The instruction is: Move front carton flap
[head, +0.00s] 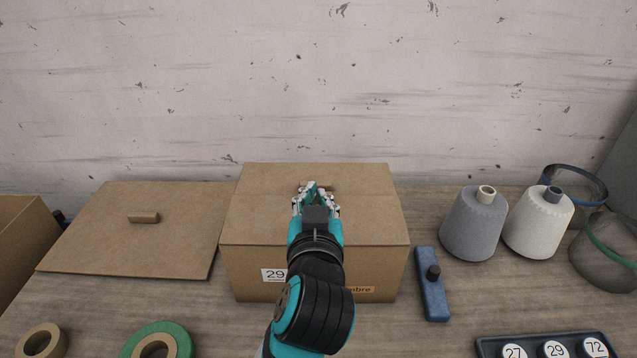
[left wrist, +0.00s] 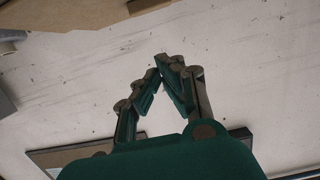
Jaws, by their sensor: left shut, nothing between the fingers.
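A cardboard carton (head: 250,215) stands in the middle of the bench, with a white "29" label on its front face. Its top looks flat and covered. I cannot tell where the front flap's edge runs, because my arm hides the middle of the front. My left gripper (head: 315,188) is over the carton's top, with its fingers together and nothing between them. Whether it touches the cardboard is unclear. The left wrist view also shows the closed fingertips (left wrist: 164,62) against the pale wall, with cardboard (left wrist: 70,14) at the upper left. My right gripper is out of view.
A flat cardboard panel (head: 105,235) with a small brown block (head: 144,217) lies left of the carton. Grey (head: 472,228) and white (head: 538,228) yarn cones and a blue bar (head: 432,290) stand at right. Tape rolls (head: 158,343) and a number tray (head: 490,346) are in front.

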